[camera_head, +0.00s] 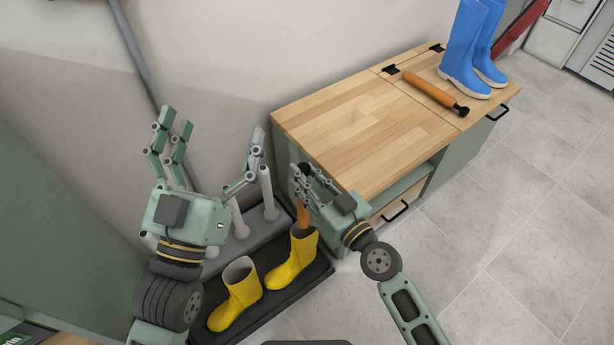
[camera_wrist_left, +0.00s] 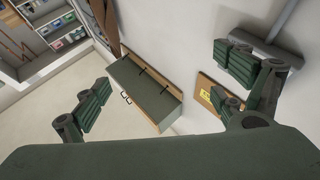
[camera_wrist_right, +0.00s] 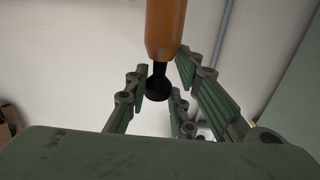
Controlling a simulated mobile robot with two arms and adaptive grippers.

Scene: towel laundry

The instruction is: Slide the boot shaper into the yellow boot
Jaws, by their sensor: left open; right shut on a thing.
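Two yellow boots stand upright on a dark tray (camera_head: 320,270): one yellow boot (camera_head: 238,292) at left, open and empty-looking, and one (camera_head: 293,260) at right. My right gripper (camera_head: 303,172) is above the right yellow boot, shut on an orange boot shaper (camera_head: 302,212) near its black knob. The shaper points down with its lower end at that boot's mouth; how deep it sits is hidden. The right wrist view shows the shaper's orange body (camera_wrist_right: 164,25) and black knob (camera_wrist_right: 157,88) between the fingers. My left gripper (camera_head: 208,140) is open, empty and raised left of the boots.
A wooden-topped cabinet (camera_head: 350,125) stands right of the boots. On its far end are blue boots (camera_head: 462,50) and a second orange boot shaper (camera_head: 430,90). Pale upright pegs (camera_head: 267,195) rise from a grey base behind the yellow boots. Tiled floor at right is clear.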

